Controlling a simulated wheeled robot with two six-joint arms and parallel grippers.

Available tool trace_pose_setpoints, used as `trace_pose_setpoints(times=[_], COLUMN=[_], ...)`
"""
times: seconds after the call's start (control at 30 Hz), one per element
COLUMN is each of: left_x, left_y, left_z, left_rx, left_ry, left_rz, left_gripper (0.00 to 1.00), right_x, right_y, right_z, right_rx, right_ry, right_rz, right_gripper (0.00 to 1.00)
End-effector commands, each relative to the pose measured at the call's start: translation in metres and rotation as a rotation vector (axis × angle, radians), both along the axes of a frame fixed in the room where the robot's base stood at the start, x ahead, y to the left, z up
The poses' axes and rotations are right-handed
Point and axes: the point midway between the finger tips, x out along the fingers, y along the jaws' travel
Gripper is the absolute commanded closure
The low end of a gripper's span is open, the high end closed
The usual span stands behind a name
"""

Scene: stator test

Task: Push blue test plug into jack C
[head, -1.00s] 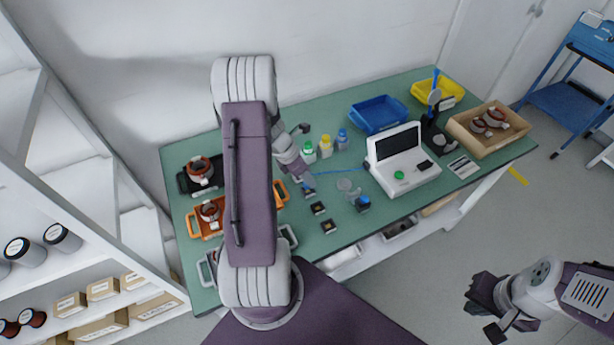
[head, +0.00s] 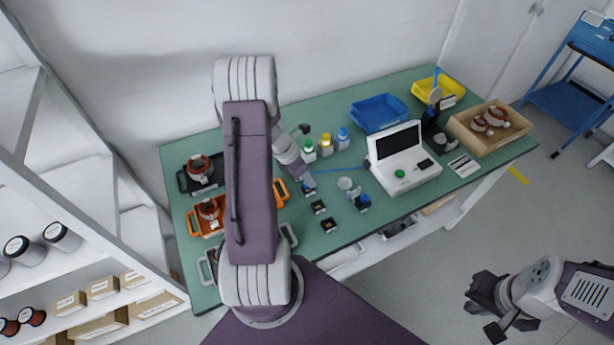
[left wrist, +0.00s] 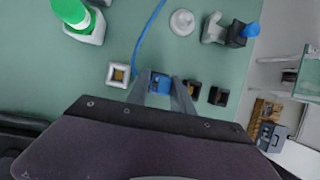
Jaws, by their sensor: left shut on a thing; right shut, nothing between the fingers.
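My left gripper (left wrist: 161,92) is shut on the blue test plug (left wrist: 160,83), pointing down over the green table. A blue cable (left wrist: 146,35) runs from beside the plug towards the back. The plug sits in line with a row of small square jacks. One pale-framed jack (left wrist: 118,74) is left of the fingers in the left wrist view; two dark jacks (left wrist: 193,89) (left wrist: 218,96) are to the right. The dark pair also shows in the head view (head: 319,207) (head: 328,225). I cannot read jack letters or tell whether the plug is inside a jack. My right gripper (head: 487,311) is shut and empty, off the table.
Several capped bottles (head: 326,145) stand behind the jacks. A white tester (head: 403,160) is to the right. A blue-topped part (head: 362,202) lies between. Orange (head: 193,222) and black trays are left, partly hidden by my left arm. Blue (head: 379,113) and yellow bins are at the back.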

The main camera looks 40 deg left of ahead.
Motion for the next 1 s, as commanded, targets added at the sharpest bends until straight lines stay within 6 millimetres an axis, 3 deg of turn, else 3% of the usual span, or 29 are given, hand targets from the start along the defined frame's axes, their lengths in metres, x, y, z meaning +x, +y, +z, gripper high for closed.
trace_pose_setpoints(times=[0.87,0.9,1.0], left_x=[0.0,0.0,0.0], left_y=[0.0,0.0,0.0], left_z=[-0.011,-0.011,-0.011], left_rx=[0.0,0.0,0.0], left_ry=[0.0,0.0,0.0], left_rz=[-0.001,-0.001,-0.001], left_gripper=[1.0,0.69,0.46], right_x=[0.0,0.0,0.0], right_y=[0.0,0.0,0.0], right_z=[-0.007,-0.007,-0.007], right_rx=[0.0,0.0,0.0], right_ry=[0.0,0.0,0.0], right_rz=[0.0,0.0,0.0], right_gripper=[1.0,1.0,1.0])
